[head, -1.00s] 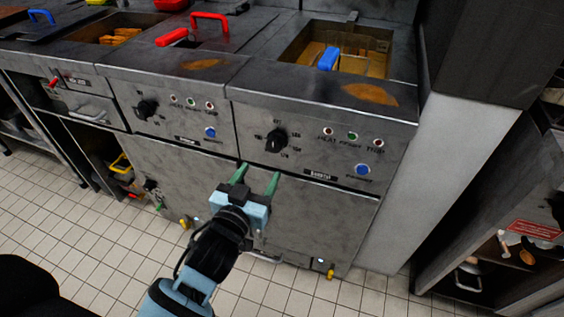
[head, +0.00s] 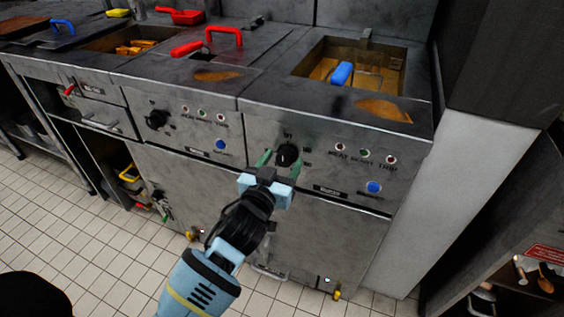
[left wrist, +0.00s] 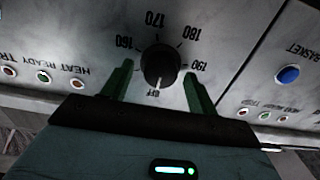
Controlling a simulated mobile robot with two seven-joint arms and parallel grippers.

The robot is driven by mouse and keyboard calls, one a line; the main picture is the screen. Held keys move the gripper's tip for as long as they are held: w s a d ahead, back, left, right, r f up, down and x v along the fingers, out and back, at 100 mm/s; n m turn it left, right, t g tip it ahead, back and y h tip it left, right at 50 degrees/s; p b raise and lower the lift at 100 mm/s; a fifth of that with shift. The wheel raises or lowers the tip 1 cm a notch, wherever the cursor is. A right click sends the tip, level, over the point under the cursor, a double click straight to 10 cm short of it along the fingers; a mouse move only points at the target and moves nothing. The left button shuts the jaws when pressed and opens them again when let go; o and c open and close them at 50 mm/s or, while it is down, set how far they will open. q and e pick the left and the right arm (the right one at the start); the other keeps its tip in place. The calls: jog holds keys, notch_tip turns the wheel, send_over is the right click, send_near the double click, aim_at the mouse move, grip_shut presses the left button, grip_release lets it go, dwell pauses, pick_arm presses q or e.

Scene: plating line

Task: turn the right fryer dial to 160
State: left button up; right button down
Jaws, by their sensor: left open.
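The right fryer dial (head: 287,154) is a round black knob on the right fryer's steel front panel. In the left wrist view the dial (left wrist: 160,65) has marks from 160 to 190 and OFF around it, and its pale pointer line is toward OFF. My left gripper (head: 280,160) has its green fingers open, one on each side of the dial. In the left wrist view the gripper (left wrist: 158,88) has the dial between and slightly beyond its fingertips; I cannot tell whether they touch it. My right gripper is not in view.
Indicator lights (head: 364,153) and a blue button (head: 374,187) sit right of the dial. Another dial (head: 156,120) is on the left fryer. A blue-handled basket (head: 342,73) stands in the right fryer's well above. The tiled floor in front is clear.

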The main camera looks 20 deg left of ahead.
pick_arm(q)
jog(key=shift+w, duration=0.25)
jog(key=c, duration=1)
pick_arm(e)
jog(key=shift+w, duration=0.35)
pick_arm(q)
jog(key=shift+r, duration=0.1)
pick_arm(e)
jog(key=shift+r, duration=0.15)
